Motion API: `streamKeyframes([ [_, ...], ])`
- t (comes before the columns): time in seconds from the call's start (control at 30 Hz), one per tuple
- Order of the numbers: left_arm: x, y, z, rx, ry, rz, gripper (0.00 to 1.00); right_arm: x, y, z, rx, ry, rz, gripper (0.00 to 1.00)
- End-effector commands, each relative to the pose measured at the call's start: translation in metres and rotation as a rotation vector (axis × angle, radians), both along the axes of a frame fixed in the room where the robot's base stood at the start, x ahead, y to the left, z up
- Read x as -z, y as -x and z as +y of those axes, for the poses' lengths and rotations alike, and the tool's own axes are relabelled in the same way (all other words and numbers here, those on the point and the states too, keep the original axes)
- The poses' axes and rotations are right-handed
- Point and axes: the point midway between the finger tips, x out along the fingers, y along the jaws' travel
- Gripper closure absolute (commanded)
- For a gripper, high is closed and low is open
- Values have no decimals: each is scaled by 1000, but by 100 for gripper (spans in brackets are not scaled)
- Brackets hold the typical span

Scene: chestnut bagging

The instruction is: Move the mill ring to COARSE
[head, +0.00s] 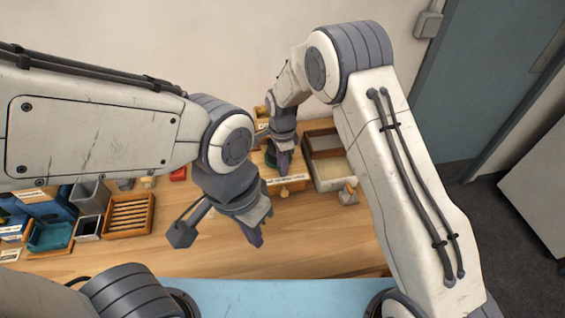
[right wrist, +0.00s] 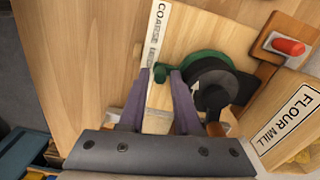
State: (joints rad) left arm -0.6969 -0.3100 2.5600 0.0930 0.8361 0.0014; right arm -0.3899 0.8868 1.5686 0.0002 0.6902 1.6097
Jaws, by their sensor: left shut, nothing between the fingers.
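The green mill ring (head: 270,159) sits on the wooden flour mill box, partly behind my right gripper (head: 283,160). In the right wrist view the ring (right wrist: 205,57) curves around a black hub (right wrist: 212,85), and its small green tab (right wrist: 160,73) lies between the tips of my right gripper (right wrist: 161,75). I cannot tell whether the fingers touch the tab. A white label strip (right wrist: 157,30) reads COARSE at its upper end; the tab is beside the strip, below that word. The strip's lower part is hidden by a finger. My left gripper (head: 254,235) is shut and empty over the table.
A FLOUR MILL plate (right wrist: 292,119) and a red button (right wrist: 288,46) are beside the ring. A divided tray (head: 325,165) stands right of the mill. A slatted wooden tray (head: 128,215) and several bins are at the left. The table's front middle is clear.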

Motion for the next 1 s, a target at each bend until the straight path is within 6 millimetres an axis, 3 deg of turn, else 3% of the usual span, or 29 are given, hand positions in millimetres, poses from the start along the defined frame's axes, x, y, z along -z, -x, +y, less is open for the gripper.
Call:
streamKeyframes([
  [0.13,0,0,0,0,0,0,100,0,0,0,0,0,0,72],
  [0.2,0,0,0,0,0,0,100,0,0,0,0,0,0,98],
  [0.23,0,0,0,0,0,0,100,0,0,0,0,0,0,100],
  [1.0,0,0,0,0,0,0,100,-1,0,0,0,0,0,100],
])
